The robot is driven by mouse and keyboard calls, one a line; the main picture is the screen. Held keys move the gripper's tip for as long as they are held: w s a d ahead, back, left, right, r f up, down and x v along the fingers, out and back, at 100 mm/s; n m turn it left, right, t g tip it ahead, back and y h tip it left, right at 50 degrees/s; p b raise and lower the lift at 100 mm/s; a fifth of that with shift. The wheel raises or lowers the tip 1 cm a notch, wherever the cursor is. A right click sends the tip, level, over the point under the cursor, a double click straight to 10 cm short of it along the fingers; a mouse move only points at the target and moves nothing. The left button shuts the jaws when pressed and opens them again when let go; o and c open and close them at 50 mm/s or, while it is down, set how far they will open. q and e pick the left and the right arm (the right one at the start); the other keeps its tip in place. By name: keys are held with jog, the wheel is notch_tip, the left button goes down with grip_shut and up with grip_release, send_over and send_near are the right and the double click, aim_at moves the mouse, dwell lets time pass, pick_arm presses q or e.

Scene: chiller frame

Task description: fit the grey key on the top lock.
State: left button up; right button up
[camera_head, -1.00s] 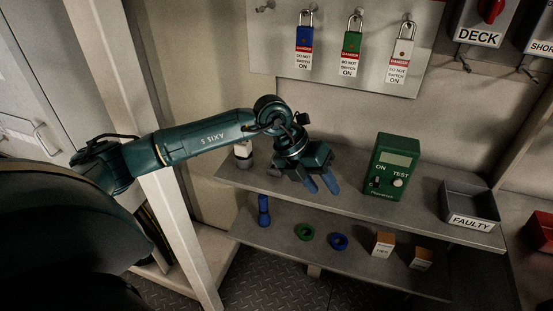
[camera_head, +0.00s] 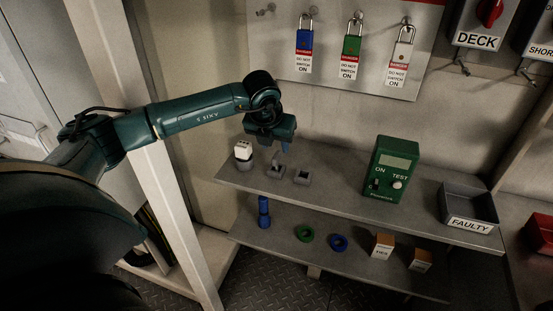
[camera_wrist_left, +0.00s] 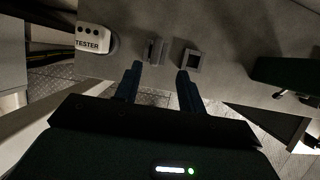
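Two small grey pieces stand close together on the upper shelf: one with an upright part (camera_head: 278,167) and, to its right, a squarish one (camera_head: 302,177) with an opening in its top. In the left wrist view they are the upright piece (camera_wrist_left: 157,49) and the square piece (camera_wrist_left: 191,60). I cannot tell which is the key and which belongs to the lock. My left gripper (camera_head: 285,147) is above the upright piece, fingers pointing down; in the wrist view its fingers (camera_wrist_left: 158,76) are apart with nothing between the tips. My right gripper is not in view.
A white tester (camera_head: 243,151) stands left of the grey pieces. A green test box (camera_head: 392,167) and a grey FAULTY tray (camera_head: 469,200) are to the right. Blue, green and white padlocks hang on the board behind. The lower shelf holds rings (camera_head: 304,233) and small boxes.

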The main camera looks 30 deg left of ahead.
aim_at(276, 155)
pick_arm(q)
jog(key=shift+x, duration=1.45)
jog(key=shift+w, duration=0.1)
jog(key=shift+w+a+f+p, duration=0.15)
jog(key=shift+a+f+p, duration=0.05)
jog(key=shift+f+p, duration=0.15)
jog(key=x, duration=0.2)
jog(key=p+x, duration=0.1)
jog(key=x, duration=0.1)
jog(key=shift+w+a+f, duration=0.1)
jog(key=shift+a, duration=0.15)
jog(key=shift+c, duration=0.4)
grip_shut()
